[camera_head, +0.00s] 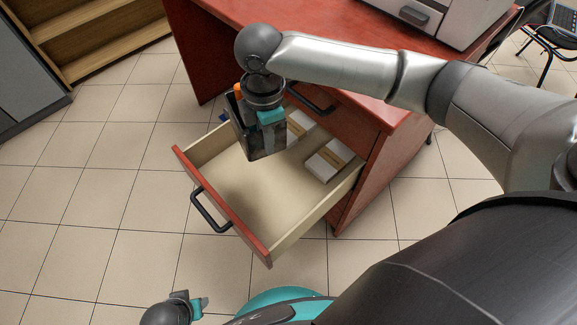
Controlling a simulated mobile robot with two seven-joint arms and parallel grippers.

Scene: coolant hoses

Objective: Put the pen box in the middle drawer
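My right gripper (269,119) points down over the open drawer and appears shut on a dark pen box (262,143). An orange item (238,91) shows at the box's left side. The box hangs above the drawer's back part; its exact height over the floor of the drawer is hard to tell. The open wooden drawer (235,205) has a red front and a dark handle, and sits below a closed front with another handle (311,99). My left gripper (196,304) is low at the bottom left, away from the drawer; its opening is unclear.
White boxes with brown tops lie in the drawer's back, one at the right (328,161) and one partly hidden behind the pen box (301,123). The drawer's front and middle are bare. A printer-like machine (440,18) stands on the red desk (345,45).

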